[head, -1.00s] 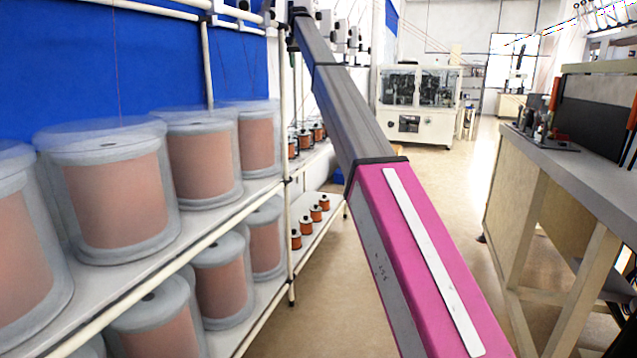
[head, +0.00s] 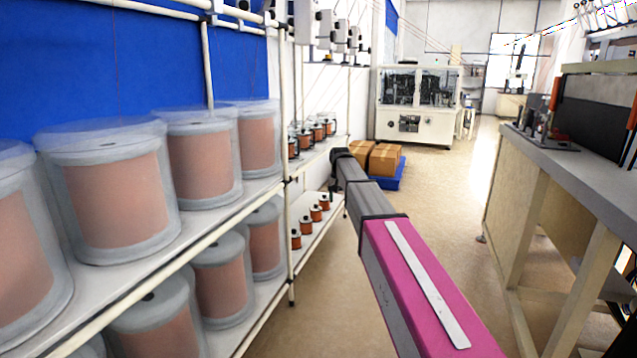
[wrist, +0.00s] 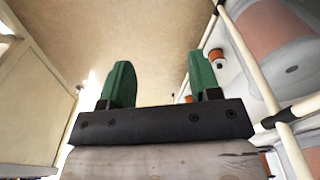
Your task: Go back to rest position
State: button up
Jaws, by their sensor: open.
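My gripper (wrist: 160,85) shows in the wrist view with its two green fingers apart and nothing between them. It is open and empty. In the head view my arm reaches forward and down over the aisle, and its far end is beside the shelf rack; the fingers do not show clearly there. In the wrist view the rack's pipes and spools are at the right, with clear floor beyond the fingers.
A pipe rack (head: 215,235) with large wrapped copper spools (head: 115,190) stands at the left. Cardboard boxes (head: 384,160) sit on a blue base beyond my arm. A workbench (head: 600,185) stands at the right. The floor (head: 450,210) between is free.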

jog(key=s+d+f, duration=0.3)
jog(key=s+f, duration=0.5)
jog(key=s, duration=0.4)
jog(key=s+d+f, duration=0.4)
jog(key=s+f, duration=0.4)
jog(key=s, duration=0.4)
jog(key=s+d+f, duration=0.3)
jog(key=s+f, duration=0.5)
jog(key=s, duration=0.4)
jog(key=shift+s+d+f+n+g, duration=0.25)
jog(key=shift+s+f+n+g, duration=0.05)
jog(key=shift+s+f, duration=0.1)
jog(key=shift+o, duration=0.2)
